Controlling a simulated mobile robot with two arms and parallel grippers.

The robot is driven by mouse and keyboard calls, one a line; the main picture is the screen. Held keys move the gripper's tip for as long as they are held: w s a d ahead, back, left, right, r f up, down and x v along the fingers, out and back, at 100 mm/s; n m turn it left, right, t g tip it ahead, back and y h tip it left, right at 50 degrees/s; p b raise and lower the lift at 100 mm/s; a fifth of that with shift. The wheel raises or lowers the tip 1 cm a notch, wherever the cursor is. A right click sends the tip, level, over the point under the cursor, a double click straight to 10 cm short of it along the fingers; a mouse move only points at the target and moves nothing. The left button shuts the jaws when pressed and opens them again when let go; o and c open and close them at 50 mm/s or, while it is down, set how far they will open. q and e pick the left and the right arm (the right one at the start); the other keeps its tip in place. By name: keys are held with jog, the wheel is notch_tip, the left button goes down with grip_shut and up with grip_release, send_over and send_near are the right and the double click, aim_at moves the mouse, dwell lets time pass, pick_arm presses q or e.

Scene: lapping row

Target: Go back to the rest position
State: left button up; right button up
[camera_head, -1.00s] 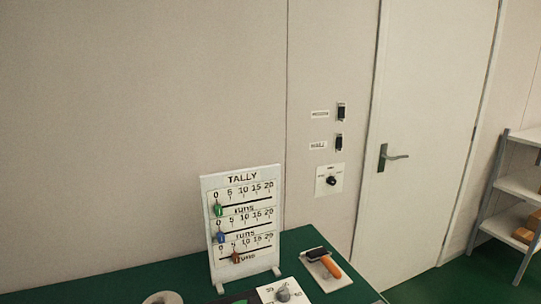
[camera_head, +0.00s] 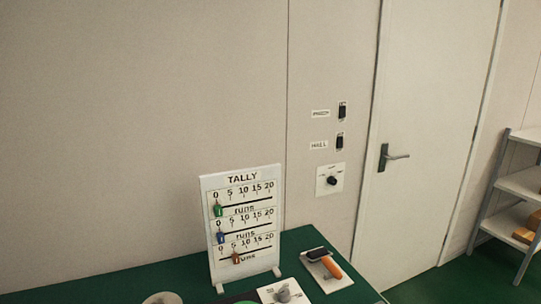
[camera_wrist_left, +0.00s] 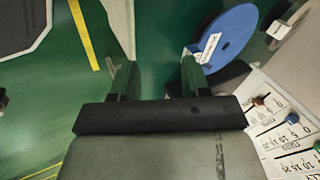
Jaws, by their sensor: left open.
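My left gripper (camera_wrist_left: 158,82) shows in the left wrist view with its two fingers apart and nothing between them. Green surface shows beyond the fingertips. A blue disc (camera_wrist_left: 230,32) with a white label lies just right of the fingers, apart from them. Neither gripper shows in the head view, and my right gripper is in no view.
A white tally board (camera_head: 240,225) with green, blue and brown sliders stands on the green table (camera_head: 130,284). A brush with an orange handle (camera_head: 331,267) lies near a dial plate (camera_head: 284,292). Wall switches (camera_head: 341,111), a door (camera_head: 425,130) and a shelf (camera_head: 520,185) stand behind.

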pick_arm(q)
jog(key=s+a+r+n+g+h, duration=0.2)
jog(key=s+a+n, duration=0.2)
jog(key=s+n, duration=0.5)
notch_tip(320, 180, down, 26)
jog(key=s+g, duration=0.1)
jog(key=s, duration=0.1)
jog(key=s+a+f+g, duration=0.1)
jog(key=s+a+f, duration=0.1)
jog(key=s+f, duration=1.4)
jog(key=shift+a, duration=0.25)
dwell(1.5)
jog(key=shift+s, duration=0.1)
